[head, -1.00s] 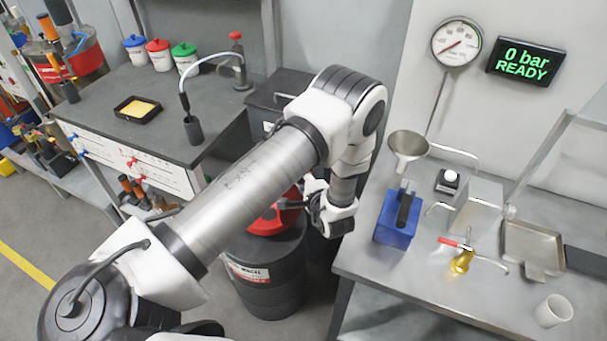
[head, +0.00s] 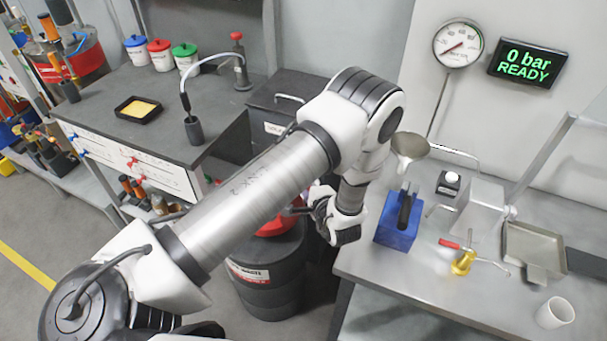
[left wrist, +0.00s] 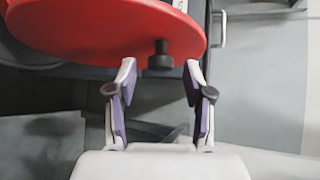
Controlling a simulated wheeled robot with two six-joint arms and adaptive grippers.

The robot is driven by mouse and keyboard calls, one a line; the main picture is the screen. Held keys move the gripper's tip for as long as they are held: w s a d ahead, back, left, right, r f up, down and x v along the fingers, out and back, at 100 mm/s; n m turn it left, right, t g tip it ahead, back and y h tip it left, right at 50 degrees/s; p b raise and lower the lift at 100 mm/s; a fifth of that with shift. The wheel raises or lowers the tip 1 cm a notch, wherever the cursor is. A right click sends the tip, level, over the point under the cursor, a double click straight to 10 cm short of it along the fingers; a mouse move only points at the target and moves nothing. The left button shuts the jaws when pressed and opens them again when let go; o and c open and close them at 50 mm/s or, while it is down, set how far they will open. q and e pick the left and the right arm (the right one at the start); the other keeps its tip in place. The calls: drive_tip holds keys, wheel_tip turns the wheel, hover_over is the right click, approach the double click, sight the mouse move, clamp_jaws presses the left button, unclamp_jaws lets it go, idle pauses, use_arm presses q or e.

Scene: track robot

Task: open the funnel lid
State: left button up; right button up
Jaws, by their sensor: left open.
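The red funnel lid (head: 274,228) is on top of a dark drum (head: 268,272), partly hidden behind my left arm. In the left wrist view the red lid (left wrist: 105,28) fills the upper left as a round disc, with a short black knob (left wrist: 160,56) at its lower edge. My left gripper (head: 298,209) is at the right side of the lid. In the left wrist view its fingers (left wrist: 160,76) are open and empty, with the knob just beyond and between the tips. Contact with the lid cannot be told. My right gripper is not in view.
A steel bench (head: 384,277) stands to the right, holding a blue box (head: 395,230), a metal funnel (head: 411,146) and a white cup (head: 554,312). A dark workbench (head: 103,118) is at the left. Grey floor lies open at lower left.

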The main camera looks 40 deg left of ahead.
use_arm(q)
drive_tip(key=v, duration=0.5)
